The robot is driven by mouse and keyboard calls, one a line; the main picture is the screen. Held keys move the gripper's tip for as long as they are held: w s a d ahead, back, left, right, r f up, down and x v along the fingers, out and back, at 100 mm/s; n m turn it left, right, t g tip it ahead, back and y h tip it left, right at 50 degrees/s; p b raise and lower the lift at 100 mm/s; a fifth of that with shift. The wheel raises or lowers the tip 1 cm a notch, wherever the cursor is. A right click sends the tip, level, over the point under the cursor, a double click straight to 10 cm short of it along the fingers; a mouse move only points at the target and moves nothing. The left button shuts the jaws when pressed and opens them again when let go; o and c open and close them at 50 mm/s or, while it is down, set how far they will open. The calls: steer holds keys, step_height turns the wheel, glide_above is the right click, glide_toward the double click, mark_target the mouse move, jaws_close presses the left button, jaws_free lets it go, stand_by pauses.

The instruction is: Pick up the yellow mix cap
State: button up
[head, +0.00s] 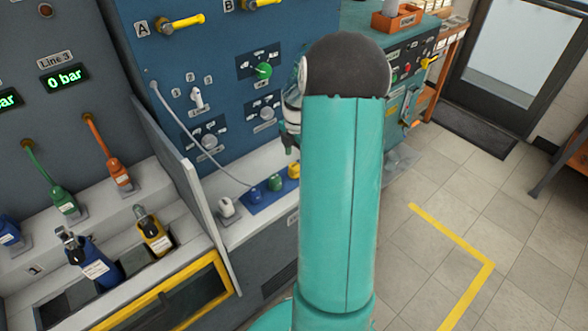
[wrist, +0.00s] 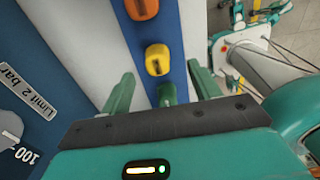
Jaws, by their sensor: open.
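The yellow mix cap (head: 294,171) stands on a blue strip on the white ledge, at the right end of the visible caps in the head view. In the wrist view the yellow cap (wrist: 157,60) lies just beyond my fingertips, roughly between their lines. My gripper (wrist: 161,86) is open and empty, with one green finger on each side of the strip. In the head view my gripper (head: 289,145) is partly hidden by my arm and hangs above the caps. The gap between fingers and cap is hard to judge.
A green cap (head: 275,182) and a blue cap (head: 255,195) stand in the same row. An orange cap (wrist: 141,8) lies beyond the yellow one in the wrist view. The blue panel (head: 200,80) rises behind the ledge. A white handheld part (head: 229,209) with a cable is left of the strip.

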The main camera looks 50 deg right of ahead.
mark_target(295, 165)
steer(key=f, duration=0.5)
steer(key=shift+w+a+f, duration=0.15)
steer(key=shift+w, duration=0.05)
steer(key=shift+c, duration=0.2)
steer(key=c, duration=1)
